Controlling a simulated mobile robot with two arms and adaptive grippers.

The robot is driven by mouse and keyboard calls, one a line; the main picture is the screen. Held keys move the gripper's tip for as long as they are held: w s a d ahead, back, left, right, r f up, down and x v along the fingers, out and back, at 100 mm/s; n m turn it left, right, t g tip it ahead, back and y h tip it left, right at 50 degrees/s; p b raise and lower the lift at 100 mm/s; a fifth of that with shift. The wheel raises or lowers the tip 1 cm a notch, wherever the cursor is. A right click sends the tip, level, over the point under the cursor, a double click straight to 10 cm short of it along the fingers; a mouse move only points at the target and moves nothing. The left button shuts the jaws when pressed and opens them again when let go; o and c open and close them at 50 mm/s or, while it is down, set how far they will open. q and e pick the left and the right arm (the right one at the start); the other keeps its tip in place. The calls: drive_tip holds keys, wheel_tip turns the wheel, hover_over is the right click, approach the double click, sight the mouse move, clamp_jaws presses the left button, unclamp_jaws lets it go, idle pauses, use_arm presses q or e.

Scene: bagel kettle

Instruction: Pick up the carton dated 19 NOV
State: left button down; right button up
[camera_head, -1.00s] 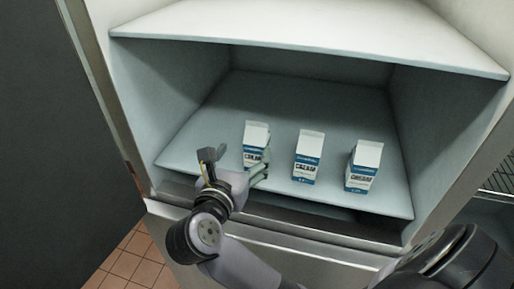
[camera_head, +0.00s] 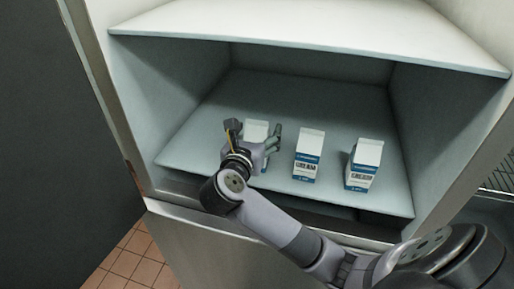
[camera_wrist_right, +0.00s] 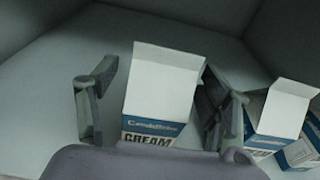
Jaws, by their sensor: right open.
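Three white and blue cream cartons stand upright in a row on the fridge's lower shelf. My right gripper (camera_head: 254,130) is open around the left carton (camera_head: 257,128), with one finger on each side of it. In the right wrist view the open gripper (camera_wrist_right: 155,95) has that carton (camera_wrist_right: 160,90) between its fingers, with gaps on both sides. The middle carton (camera_head: 308,155) and the right carton (camera_head: 363,164) stand apart from the gripper. The dates are too small or hidden to read. My left gripper is out of view.
The upper shelf (camera_head: 310,35) overhangs the cartons. The lower shelf (camera_head: 320,110) is bare behind them. The fridge's side walls bound the space at left and right. A dark panel (camera_head: 50,130) stands at the far left.

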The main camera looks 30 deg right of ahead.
drive_tip(key=shift+a, duration=0.1)
drive_tip(key=shift+c, duration=0.7)
clamp_jaws()
drive_tip(key=shift+r, duration=0.1)
